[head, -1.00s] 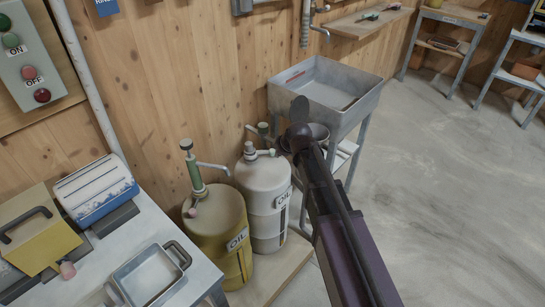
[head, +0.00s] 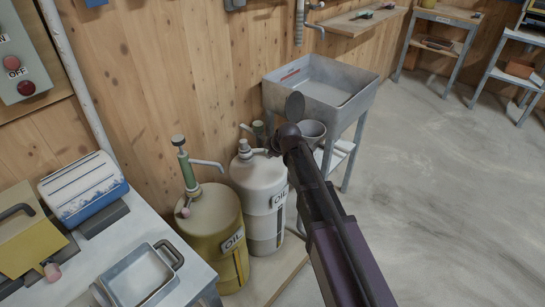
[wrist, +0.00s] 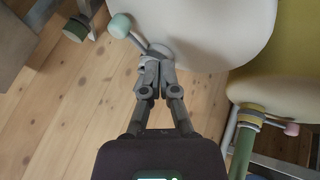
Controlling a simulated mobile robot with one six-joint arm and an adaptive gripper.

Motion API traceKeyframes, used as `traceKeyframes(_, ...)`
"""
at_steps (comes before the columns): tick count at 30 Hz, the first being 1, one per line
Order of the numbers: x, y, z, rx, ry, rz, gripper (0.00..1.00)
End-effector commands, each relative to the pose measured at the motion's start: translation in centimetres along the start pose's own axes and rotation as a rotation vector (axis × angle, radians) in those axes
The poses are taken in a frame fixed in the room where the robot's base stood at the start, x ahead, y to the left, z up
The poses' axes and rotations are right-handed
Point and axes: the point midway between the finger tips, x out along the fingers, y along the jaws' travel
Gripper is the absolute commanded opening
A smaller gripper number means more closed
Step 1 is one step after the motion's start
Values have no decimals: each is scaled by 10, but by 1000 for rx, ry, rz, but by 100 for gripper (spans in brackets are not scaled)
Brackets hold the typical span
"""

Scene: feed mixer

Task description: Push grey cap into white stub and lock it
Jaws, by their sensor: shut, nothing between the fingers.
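The white oil drum (head: 262,205) stands upright beside a yellow drum. A grey cap (head: 244,147) shows on top of it at the left. In the wrist view a round grey piece (wrist: 162,51), probably this cap, sits at the drum's edge, just beyond my fingertips. A thin rod runs from it to a pale green knob (wrist: 120,25). My gripper (wrist: 152,66) is shut and empty, its tips close to the grey piece; I cannot tell whether they touch it. In the head view my gripper is mostly hidden by my wrist. The white stub is not clearly visible, nor is the cap's seating.
The yellow drum (head: 213,225) with a green pump (head: 188,165) stands left of the white one. A metal sink (head: 318,90) is behind my arm. A bench with a metal tray (head: 140,278) is at the lower left. The floor at the right is open.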

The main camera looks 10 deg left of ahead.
Motion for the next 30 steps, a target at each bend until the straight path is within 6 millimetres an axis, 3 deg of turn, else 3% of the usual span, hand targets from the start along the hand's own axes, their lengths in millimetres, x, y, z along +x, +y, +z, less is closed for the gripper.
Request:
traceKeyframes(16,54,-1,1,-1,0,0,0)
traceKeyframes(21,65,21,1,1,0,0,0)
traceKeyframes(30,72,32,3,0,1,0,0)
